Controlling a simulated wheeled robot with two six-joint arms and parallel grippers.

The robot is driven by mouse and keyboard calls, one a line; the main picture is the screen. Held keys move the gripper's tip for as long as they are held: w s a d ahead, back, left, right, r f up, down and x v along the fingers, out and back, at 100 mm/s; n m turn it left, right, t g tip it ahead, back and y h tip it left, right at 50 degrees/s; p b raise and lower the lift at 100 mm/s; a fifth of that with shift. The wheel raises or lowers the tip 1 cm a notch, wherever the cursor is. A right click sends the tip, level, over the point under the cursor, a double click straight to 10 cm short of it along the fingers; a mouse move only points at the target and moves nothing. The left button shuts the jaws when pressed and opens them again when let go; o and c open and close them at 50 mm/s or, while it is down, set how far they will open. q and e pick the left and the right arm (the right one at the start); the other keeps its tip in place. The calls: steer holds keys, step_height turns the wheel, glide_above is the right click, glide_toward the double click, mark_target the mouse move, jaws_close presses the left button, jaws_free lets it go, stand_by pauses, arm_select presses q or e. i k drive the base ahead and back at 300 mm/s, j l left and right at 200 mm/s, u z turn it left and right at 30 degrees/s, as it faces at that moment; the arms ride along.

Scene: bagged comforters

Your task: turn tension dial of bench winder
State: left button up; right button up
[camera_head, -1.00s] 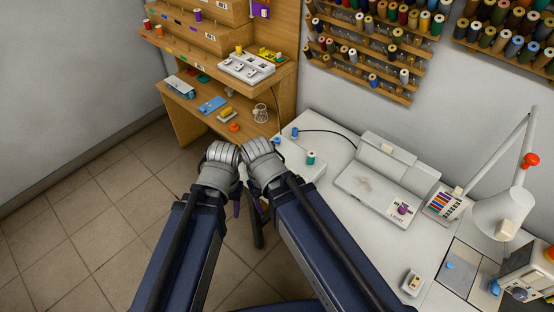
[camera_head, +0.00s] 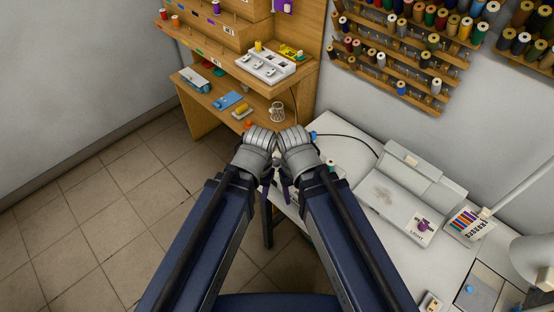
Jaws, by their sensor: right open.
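A white unit, which looks like the bench winder (camera_head: 333,183), sits on the left end of the white table. It is mostly hidden behind my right arm. A blue knob (camera_head: 313,135) and the top of a green spool (camera_head: 330,162) show beside that arm. I cannot tell which part is the tension dial. My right gripper (camera_head: 285,187) hangs below its wrist near the table's left edge, open, with nothing seen in it. My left gripper (camera_head: 265,181) hangs close beside it; its fingers are mostly hidden by the arm.
The white table (camera_head: 368,243) carries a flat white machine (camera_head: 390,196), a card of coloured strips (camera_head: 468,222) and a lamp (camera_head: 535,260). A wooden shelf unit (camera_head: 305,78) stands behind the grippers. Tiled floor (camera_head: 110,220) is free at left.

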mark_target(276, 161)
steer(key=i+j+z, duration=0.25)
steer(key=z, duration=0.25)
steer(key=i+u, duration=0.15)
steer(key=u, duration=0.2)
steer(key=k+j+z, duration=0.15)
steer(key=z, duration=0.2)
steer(key=k+z, duration=0.2)
steer(key=z, duration=0.15)
